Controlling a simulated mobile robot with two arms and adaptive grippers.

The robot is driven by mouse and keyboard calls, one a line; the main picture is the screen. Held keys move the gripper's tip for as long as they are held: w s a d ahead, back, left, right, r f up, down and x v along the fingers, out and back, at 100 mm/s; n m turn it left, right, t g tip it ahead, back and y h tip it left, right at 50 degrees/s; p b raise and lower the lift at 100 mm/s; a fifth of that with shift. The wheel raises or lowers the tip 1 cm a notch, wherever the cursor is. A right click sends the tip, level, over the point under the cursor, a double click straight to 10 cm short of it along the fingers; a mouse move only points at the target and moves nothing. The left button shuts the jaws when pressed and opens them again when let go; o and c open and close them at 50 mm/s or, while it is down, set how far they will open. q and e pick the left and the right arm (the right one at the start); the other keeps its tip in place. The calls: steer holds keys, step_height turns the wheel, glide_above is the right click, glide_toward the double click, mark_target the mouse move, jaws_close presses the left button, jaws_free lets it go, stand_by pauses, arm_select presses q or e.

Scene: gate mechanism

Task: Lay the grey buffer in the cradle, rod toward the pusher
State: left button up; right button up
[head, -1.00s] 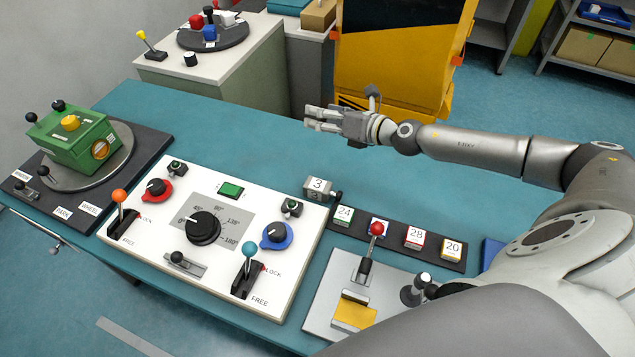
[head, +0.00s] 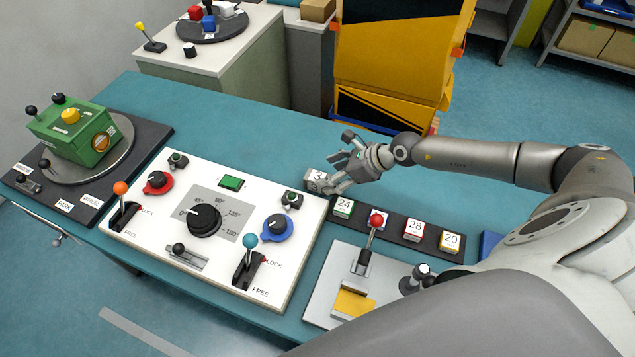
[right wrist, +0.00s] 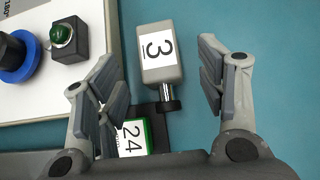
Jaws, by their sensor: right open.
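The grey buffer, a block labelled 3 (head: 315,178), lies on the teal table beside the white panel's right edge. In the right wrist view the buffer (right wrist: 160,55) shows its dark-tipped metal rod pointing down the picture, towards the 24 block. My right gripper (head: 338,172) is open around the buffer; in the wrist view its fingers stand on both sides, with gaps. What looks like the cradle, with a yellow face (head: 352,304), stands on a grey plate at the front. The red-knobbed lever (head: 375,221) is behind it. I cannot tell which part is the pusher. My left gripper is out of view.
A dark rack (head: 395,229) with blocks 24, 28 and 20 lies just right of the buffer. The white control panel (head: 160,222), with knobs and levers, is to the left. The table behind the buffer is clear. My right arm hides part of the front plate.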

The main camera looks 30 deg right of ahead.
mark_target(320, 177)
steer(key=b+x, duration=0.2)
steer(key=x, duration=0.2)
steer(key=shift+f, duration=0.15)
steer(key=shift+w+a+f, duration=0.2)
steer(key=shift+w, duration=0.05)
steer(key=shift+s+r, duration=0.1)
steer(key=shift+c, duration=1.2)
steer(key=c, duration=1)
jaws_close()
steer(key=shift+r, duration=0.2)
